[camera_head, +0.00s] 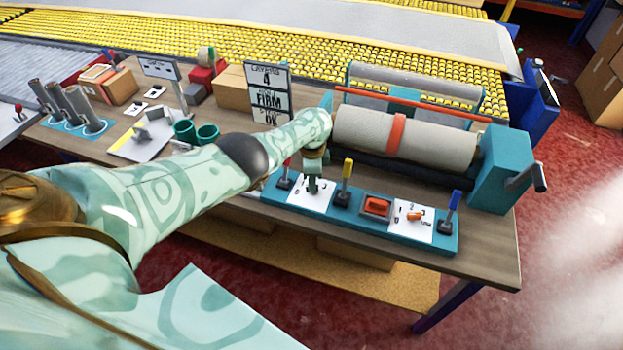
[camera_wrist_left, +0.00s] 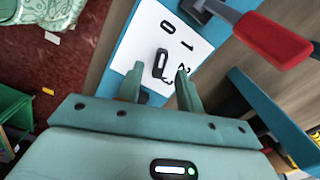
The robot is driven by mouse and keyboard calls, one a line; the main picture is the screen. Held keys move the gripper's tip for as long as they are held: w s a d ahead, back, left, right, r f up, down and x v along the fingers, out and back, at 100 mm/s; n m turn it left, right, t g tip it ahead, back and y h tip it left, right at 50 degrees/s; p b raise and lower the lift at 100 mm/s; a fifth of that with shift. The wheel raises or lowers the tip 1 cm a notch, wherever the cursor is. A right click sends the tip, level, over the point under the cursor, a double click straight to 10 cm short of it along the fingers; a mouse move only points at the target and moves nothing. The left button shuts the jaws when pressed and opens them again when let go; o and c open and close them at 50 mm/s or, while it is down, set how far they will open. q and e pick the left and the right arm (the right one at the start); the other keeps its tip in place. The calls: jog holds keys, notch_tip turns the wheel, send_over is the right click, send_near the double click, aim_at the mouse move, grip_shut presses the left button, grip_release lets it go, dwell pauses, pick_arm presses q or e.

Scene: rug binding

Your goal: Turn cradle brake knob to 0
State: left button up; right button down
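My left gripper (camera_head: 314,180) is over the left dial plate (camera_head: 292,194) of the teal control panel. In the left wrist view, its two fingers (camera_wrist_left: 158,88) are apart, with a dark elongated knob (camera_wrist_left: 161,63) just beyond and between their tips. Contact cannot be told. The white plate (camera_wrist_left: 205,50) around the knob carries the marks 0, 1, 2 and probably 3; which one the knob points at is unclear. A second, orange knob (camera_head: 415,216) sits on another white dial plate at the right. No label reading cradle brake is legible. My right gripper is not in view.
A red lever (camera_head: 286,172), a yellow lever (camera_head: 346,178) and a blue lever (camera_head: 453,207) stand on the panel, with an orange switch (camera_head: 377,205) between the dials. The roller (camera_head: 440,142) lies behind. The red-handled lever (camera_wrist_left: 275,40) is close to the gripper in the wrist view.

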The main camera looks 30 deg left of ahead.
pick_arm(q)
notch_tip(320, 180, up, 14)
jog(key=p, duration=0.9)
jog(key=shift+f, duration=0.15)
